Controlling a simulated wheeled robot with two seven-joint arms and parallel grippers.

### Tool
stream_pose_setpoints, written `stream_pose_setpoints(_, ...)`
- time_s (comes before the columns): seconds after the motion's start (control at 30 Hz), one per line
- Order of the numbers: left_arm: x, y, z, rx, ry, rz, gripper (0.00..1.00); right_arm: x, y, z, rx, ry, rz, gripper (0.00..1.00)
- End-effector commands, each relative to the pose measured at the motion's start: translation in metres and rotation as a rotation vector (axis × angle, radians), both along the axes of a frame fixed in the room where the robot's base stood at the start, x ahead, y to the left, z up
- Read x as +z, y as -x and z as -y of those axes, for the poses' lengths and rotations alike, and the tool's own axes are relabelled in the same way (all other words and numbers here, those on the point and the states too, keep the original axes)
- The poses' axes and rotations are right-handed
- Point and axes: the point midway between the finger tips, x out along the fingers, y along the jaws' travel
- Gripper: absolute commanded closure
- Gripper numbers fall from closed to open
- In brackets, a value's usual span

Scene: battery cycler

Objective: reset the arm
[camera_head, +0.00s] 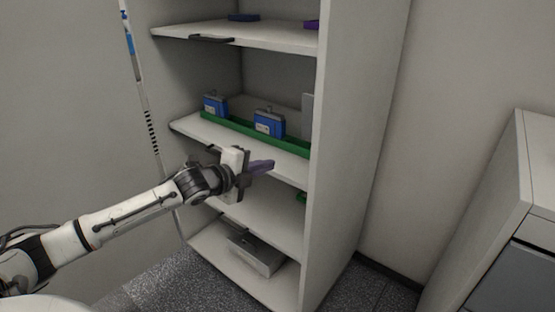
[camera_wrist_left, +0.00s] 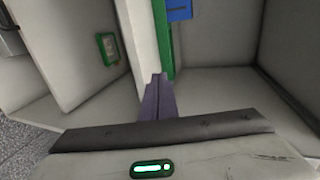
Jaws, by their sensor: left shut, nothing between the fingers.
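My left arm comes in from the left in the head view. My left gripper (camera_head: 262,166) has purple fingers that are closed together with nothing between them. It is in front of the shelf unit, near the edge of the shelf that carries the green tray. In the left wrist view the shut fingers (camera_wrist_left: 157,90) point toward the white shelf edge. I cannot tell whether they touch it. My right gripper is not in view.
A white shelf unit (camera_head: 345,150) holds a green tray (camera_head: 290,146) with blue batteries (camera_head: 269,122). A grey metal box (camera_head: 258,254) sits on the bottom shelf. A white cabinet (camera_head: 500,200) stands at right. Floor shows between the unit and cabinet.

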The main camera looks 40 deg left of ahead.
Motion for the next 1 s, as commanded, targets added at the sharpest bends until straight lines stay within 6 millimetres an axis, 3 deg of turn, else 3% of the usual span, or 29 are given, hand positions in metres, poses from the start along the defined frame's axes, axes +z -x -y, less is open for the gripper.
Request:
stream_pose_setpoints(0.27,-0.001,0.002,0.001,0.0,0.004,-0.002,1.0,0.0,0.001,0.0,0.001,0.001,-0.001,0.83)
stream_pose_setpoints(0.37,-0.017,0.008,0.011,0.003,0.047,-0.026,1.0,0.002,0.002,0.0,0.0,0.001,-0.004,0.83)
stream_pose_setpoints(0.47,-0.054,0.027,0.037,0.016,0.162,-0.083,1.0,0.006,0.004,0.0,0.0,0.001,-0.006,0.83)
stream_pose_setpoints(0.57,-0.103,0.059,0.078,0.05,0.34,-0.167,1.0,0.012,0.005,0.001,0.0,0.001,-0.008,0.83)
stream_pose_setpoints(0.7,-0.165,0.122,0.141,0.148,0.626,-0.3,1.0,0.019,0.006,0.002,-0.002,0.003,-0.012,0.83)
stream_pose_setpoints(0.83,-0.203,0.188,0.199,0.287,0.895,-0.417,1.0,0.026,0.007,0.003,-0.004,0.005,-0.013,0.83)
stream_pose_setpoints(1.0,-0.224,0.261,0.256,0.499,1.185,-0.525,1.0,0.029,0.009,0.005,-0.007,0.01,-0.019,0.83)
